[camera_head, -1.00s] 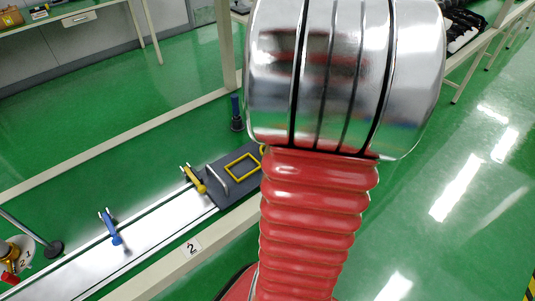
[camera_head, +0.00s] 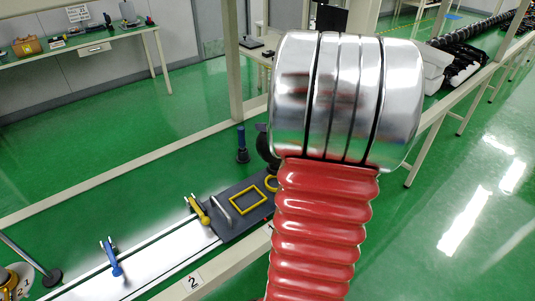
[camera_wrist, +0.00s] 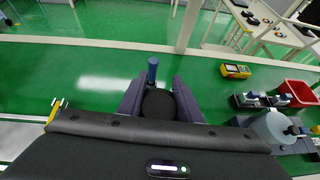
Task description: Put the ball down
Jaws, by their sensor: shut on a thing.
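A black ball (camera_wrist: 158,106) sits between the two purple fingers of my gripper (camera_wrist: 157,94) in the wrist view. The fingers are shut on it, one on each side. In the head view, my arm hides most of my gripper; only a dark part (camera_head: 266,148) shows left of the arm's silver joint. A blue upright post (camera_wrist: 152,72) stands just beyond the ball in the wrist view, and it also shows in the head view (camera_head: 242,142). I cannot tell how high the ball is above what lies beneath it.
A dark board (camera_head: 228,216) with a yellow square frame (camera_head: 248,198) lies below left of the arm. A silver rail (camera_head: 165,262) carries blue and yellow handles. In the wrist view, a red bin (camera_wrist: 292,93) and a yellow device (camera_wrist: 235,71) are at right. Open green floor lies behind.

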